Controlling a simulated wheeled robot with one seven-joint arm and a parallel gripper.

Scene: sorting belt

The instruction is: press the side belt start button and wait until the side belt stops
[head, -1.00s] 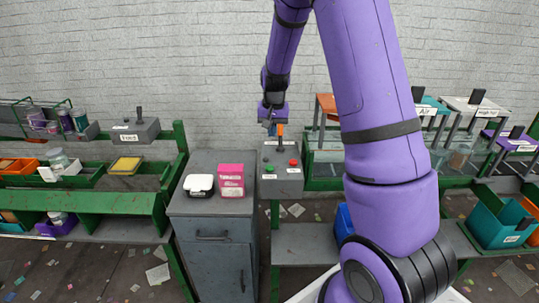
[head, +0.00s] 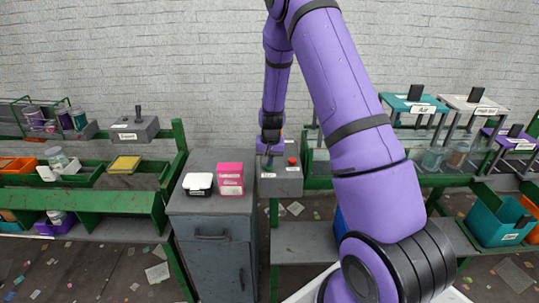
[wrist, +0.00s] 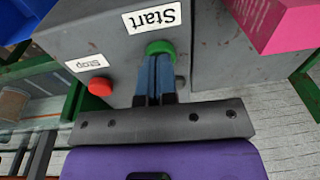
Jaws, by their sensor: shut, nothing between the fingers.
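The grey control box (head: 283,184) stands right of the cabinet. In the wrist view its green button (wrist: 160,47) is beside the "Start" label (wrist: 151,18), and its red button (wrist: 100,86) is by the "Stop" label (wrist: 88,63). My gripper (wrist: 158,58) is shut and empty, its blue fingertips at the green button's edge and covering part of it. Whether the button is pressed in cannot be told. In the head view my gripper (head: 269,160) is over the box's left part, and the red button (head: 292,161) is clear to its right.
The grey cabinet (head: 210,226) holds a pink box (head: 230,179) and a white-lidded container (head: 198,184), close to the left of my gripper. A belt with green rails and jars (head: 433,158) runs at right, partly behind my arm. Another lever box (head: 135,129) stands at left.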

